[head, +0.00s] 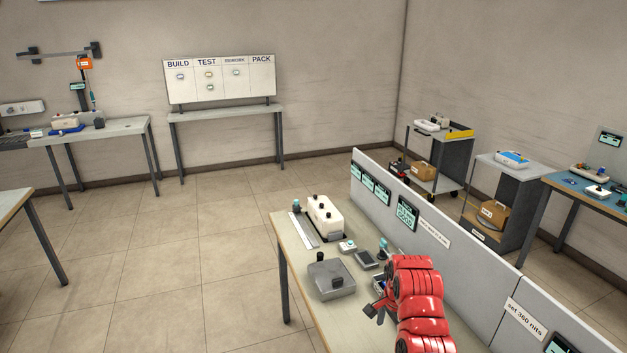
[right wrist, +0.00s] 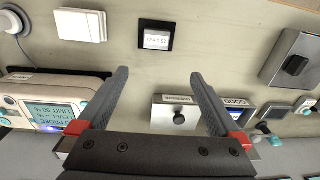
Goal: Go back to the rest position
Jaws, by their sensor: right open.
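My right arm, red, reaches in over the bench (head: 285,240) from the lower right of the head view. Its dark right gripper (head: 376,309) is over the bench, beside the grey box with a black knob (head: 331,281). In the right wrist view the two fingers of the right gripper (right wrist: 159,78) are spread wide with nothing between the tips. The grey box also shows there at the right (right wrist: 300,65). My left gripper is in neither view.
A white instrument (head: 324,217) and a small white button box (head: 347,246) stand on the bench. A grey partition (head: 450,262) runs along its right side. Open floor (head: 180,270) lies left.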

